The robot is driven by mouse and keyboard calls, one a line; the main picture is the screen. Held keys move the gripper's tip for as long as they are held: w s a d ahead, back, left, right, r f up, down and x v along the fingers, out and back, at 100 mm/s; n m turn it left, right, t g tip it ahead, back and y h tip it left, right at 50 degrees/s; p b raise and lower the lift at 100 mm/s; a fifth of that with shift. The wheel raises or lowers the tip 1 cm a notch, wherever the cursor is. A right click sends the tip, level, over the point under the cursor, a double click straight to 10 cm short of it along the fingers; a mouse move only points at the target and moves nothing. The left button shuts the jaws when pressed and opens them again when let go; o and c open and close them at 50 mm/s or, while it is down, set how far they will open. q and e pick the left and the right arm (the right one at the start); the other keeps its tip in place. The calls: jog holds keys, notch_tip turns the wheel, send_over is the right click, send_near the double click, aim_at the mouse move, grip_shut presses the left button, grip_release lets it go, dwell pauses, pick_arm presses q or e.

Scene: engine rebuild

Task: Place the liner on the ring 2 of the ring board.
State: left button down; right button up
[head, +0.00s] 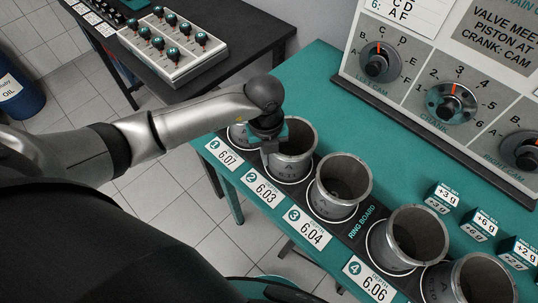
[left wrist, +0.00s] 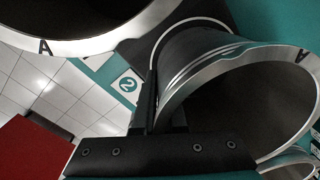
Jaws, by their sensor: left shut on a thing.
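The liner (head: 291,163) is a grey metal cylinder with an open top and an A on its side. It stands roughly upright at ring 2 of the ring board (head: 352,236), behind the label 2 card (head: 262,189). My left gripper (head: 271,143) is shut on the near left side of its wall. In the left wrist view the liner (left wrist: 208,62) fills the right side, with a white ring line (left wrist: 153,50) around its base and the 2 label (left wrist: 127,85) beside it. I cannot tell whether its base is fully seated. My right gripper is out of view.
Other liners stand at ring 3 (head: 340,187), at ring 4 (head: 415,237) and at the lower right (head: 470,283). Small teal weight blocks (head: 443,196) and a dial panel (head: 430,90) stand on the right. A knob box (head: 172,47) sits on the dark table.

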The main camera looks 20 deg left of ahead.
pick_arm(q)
jog(key=c, duration=1.4)
grip_release()
jog(key=shift+f, duration=0.1)
jog(key=o, duration=0.4)
jog(key=shift+r, duration=0.25)
jog(key=r, duration=0.6)
jog(key=r+p, duration=0.1)
jog(key=r, duration=0.5)
jog(key=shift+s+a, duration=0.15)
jog(key=shift+a, duration=0.05)
